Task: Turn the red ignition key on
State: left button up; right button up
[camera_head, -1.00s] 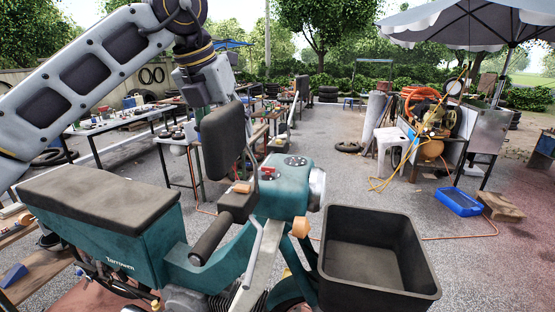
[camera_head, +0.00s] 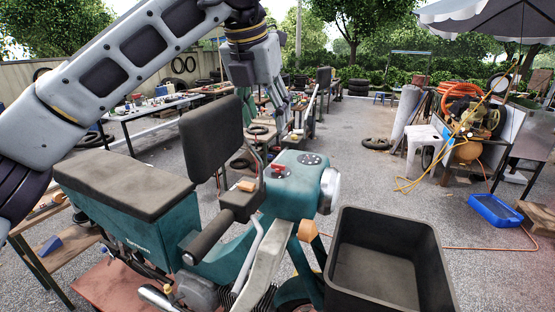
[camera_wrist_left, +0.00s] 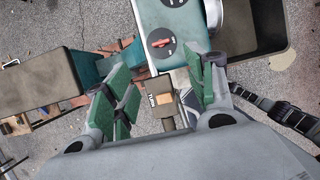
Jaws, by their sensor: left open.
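The red ignition key (camera_head: 278,171) sits on top of the teal console (camera_head: 300,188), beside a round dark dial. In the left wrist view, the key (camera_wrist_left: 161,43) lies on a round black plate, beyond and between the fingers. My left gripper (camera_head: 284,118) hangs above and behind the console in the head view, its fingers apart and empty. Its green-padded fingers (camera_wrist_left: 163,75) are spread in the wrist view, not touching the key. The dark upright panel partly overlaps the area left of my gripper. My right gripper does not show.
A dark upright panel (camera_head: 212,140) and a black handlebar grip (camera_head: 207,240) stand left of the console. An open black bin (camera_head: 385,222) is at front right. A padded teal box (camera_head: 125,225) is at left.

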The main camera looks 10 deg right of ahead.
pick_arm(q)
jog(key=p, duration=0.3)
send_near(278, 165)
jog(key=x, duration=0.6)
jog(key=shift+w+f, duration=0.15)
jog(key=shift+f, duration=0.05)
jog(key=shift+x, duration=0.8)
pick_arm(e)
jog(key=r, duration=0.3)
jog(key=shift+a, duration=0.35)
pick_arm(q)
jog(key=shift+c, duration=0.2)
jog(key=c, duration=1)
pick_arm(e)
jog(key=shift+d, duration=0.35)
